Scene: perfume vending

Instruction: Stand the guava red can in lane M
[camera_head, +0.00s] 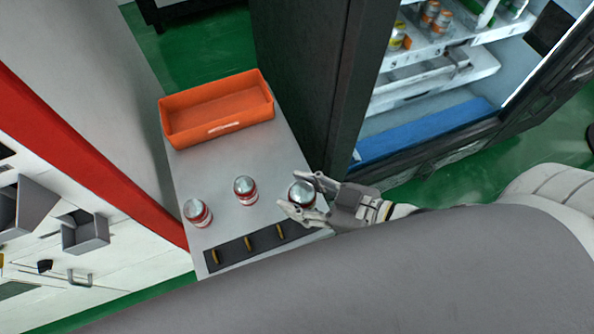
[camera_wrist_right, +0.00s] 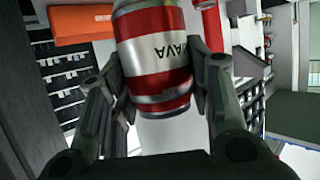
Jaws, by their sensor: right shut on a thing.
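The guava red can (camera_head: 301,194) is at the right edge of the grey table, between the fingers of my right gripper (camera_head: 299,196). In the right wrist view the can (camera_wrist_right: 155,55) is red and white with "AVA" lettering upside down, and both fingers of the gripper (camera_wrist_right: 157,90) touch its sides. Whether its base rests on the table is hard to tell. The vending cabinet (camera_head: 430,70) stands open at the upper right, with cans and bottles on its shelves. I cannot make out a lane letter M. My left gripper is not in view.
Two similar red and white cans (camera_head: 245,190) (camera_head: 198,212) stand on the table (camera_head: 215,170). An orange bin (camera_head: 216,108) is at the table's back. A dark strip with several yellow marks (camera_head: 249,245) lies at the front. The cabinet's dark side wall (camera_head: 315,80) rises beside the table.

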